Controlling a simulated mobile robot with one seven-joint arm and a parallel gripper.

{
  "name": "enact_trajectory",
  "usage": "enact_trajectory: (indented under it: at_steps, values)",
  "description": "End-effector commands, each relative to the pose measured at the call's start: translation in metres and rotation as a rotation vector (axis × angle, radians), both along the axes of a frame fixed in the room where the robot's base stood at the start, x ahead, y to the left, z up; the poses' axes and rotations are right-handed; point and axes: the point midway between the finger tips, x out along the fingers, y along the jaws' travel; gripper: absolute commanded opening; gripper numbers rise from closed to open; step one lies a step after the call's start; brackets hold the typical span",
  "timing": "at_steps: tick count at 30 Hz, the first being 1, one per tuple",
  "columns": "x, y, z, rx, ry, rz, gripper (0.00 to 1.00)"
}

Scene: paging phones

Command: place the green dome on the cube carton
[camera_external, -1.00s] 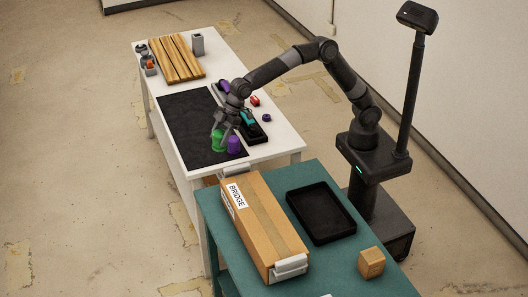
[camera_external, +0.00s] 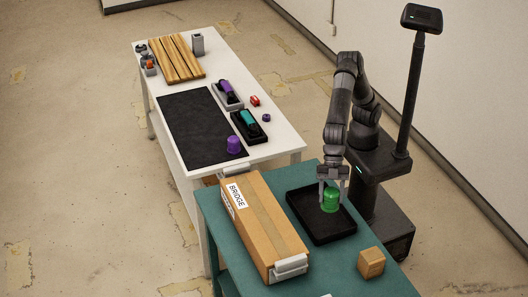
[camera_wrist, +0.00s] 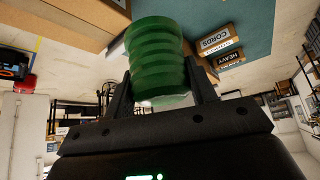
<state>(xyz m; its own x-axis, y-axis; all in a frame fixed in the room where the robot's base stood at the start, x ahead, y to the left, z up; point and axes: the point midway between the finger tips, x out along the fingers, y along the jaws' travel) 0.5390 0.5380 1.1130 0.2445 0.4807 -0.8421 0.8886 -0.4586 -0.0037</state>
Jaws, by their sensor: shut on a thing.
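The green dome (camera_external: 330,202) is held between the fingers of my gripper (camera_external: 329,186), over the black tray on the teal table. In the wrist view the green dome (camera_wrist: 156,58) shows ribbed sides, with a dark finger of my gripper (camera_wrist: 160,82) on each side of it. The cube carton (camera_external: 371,263), a small plain brown box, stands at the right front of the teal table. My gripper and the dome are apart from it, behind and to its left. I cannot tell exactly how high the dome is above the tray.
The black tray (camera_external: 297,201) lies on the teal table (camera_external: 325,263). A long carton marked BRIDGE (camera_external: 262,222) lies to its left. The white table (camera_external: 280,150) behind holds a purple dome (camera_external: 233,145), a black mat (camera_external: 195,125) and several small items.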

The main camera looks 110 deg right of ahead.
Motion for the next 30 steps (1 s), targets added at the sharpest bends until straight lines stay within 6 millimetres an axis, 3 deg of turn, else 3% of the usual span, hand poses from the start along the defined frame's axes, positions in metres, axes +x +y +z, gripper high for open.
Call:
enact_trajectory:
  at_steps: [3,10,12,21,30]
  values:
    - [-0.031,0.026,0.0,0.001,-0.001,0.06,0.28]
    - [-0.068,0.053,0.001,0.001,-0.002,0.13,0.28]
    - [-0.065,0.05,-0.016,-0.003,0.001,0.125,0.28]
    - [-0.067,0.054,-0.052,0.0,0.001,0.124,0.28]
    - [-0.096,0.108,-0.089,-0.001,0.0,0.128,0.28]
